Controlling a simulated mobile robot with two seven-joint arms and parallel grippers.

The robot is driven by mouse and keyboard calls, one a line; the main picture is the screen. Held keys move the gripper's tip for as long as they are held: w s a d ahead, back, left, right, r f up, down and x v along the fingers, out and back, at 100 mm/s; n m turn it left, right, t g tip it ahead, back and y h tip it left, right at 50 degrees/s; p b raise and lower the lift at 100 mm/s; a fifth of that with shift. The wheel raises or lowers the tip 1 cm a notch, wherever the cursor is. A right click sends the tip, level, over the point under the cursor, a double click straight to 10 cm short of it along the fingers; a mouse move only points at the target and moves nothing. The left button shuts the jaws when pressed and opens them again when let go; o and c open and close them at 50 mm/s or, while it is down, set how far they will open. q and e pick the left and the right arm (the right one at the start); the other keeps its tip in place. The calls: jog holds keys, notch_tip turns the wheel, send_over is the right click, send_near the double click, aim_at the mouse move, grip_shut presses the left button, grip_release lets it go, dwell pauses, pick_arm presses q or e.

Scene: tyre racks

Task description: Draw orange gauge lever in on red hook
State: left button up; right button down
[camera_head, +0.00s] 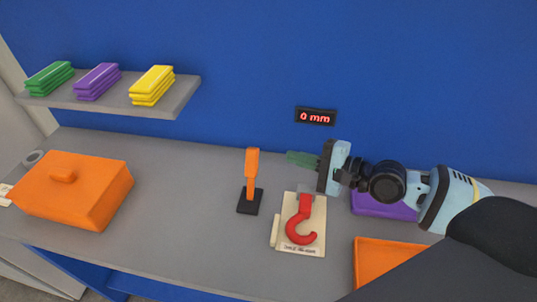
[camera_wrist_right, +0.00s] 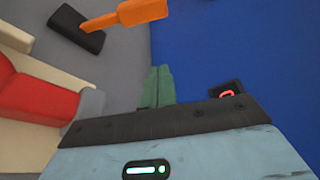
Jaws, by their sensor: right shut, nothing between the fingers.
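The orange gauge lever (camera_head: 252,164) stands upright on a small black base (camera_head: 249,203) on the grey bench. The right wrist view also shows the orange lever (camera_wrist_right: 140,13) and its black base (camera_wrist_right: 76,30) at the top. The red hook (camera_head: 301,222) lies on a cream board (camera_head: 318,243) right of the lever. Its red shank (camera_wrist_right: 35,100) shows at the left of the right wrist view. My right gripper (camera_head: 291,157) is shut and empty, its green fingers pointing left toward the lever, with a gap between. My left gripper is not in view.
A small display (camera_head: 315,117) on the blue wall reads 0 mm. An orange lidded box (camera_head: 90,205) stands at left. A shelf (camera_head: 178,102) holds green, purple and yellow stacks. A purple object (camera_head: 372,208) and an orange tray (camera_head: 362,252) sit at right.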

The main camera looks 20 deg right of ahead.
aim_at(252, 172)
jog(key=x, duration=0.7)
jog(key=shift+r+p, duration=0.1)
jog(key=shift+p, duration=0.25)
jog(key=shift+a, duration=0.25)
jog(key=shift+s+a+r+p, duration=0.45)
jog(key=shift+s+r+p, duration=0.3)
jog(key=shift+p, duration=0.35)
jog(key=shift+s+a+p, duration=0.4)
jog(key=shift+s+p, duration=0.1)
jog(key=shift+s, duration=0.15)
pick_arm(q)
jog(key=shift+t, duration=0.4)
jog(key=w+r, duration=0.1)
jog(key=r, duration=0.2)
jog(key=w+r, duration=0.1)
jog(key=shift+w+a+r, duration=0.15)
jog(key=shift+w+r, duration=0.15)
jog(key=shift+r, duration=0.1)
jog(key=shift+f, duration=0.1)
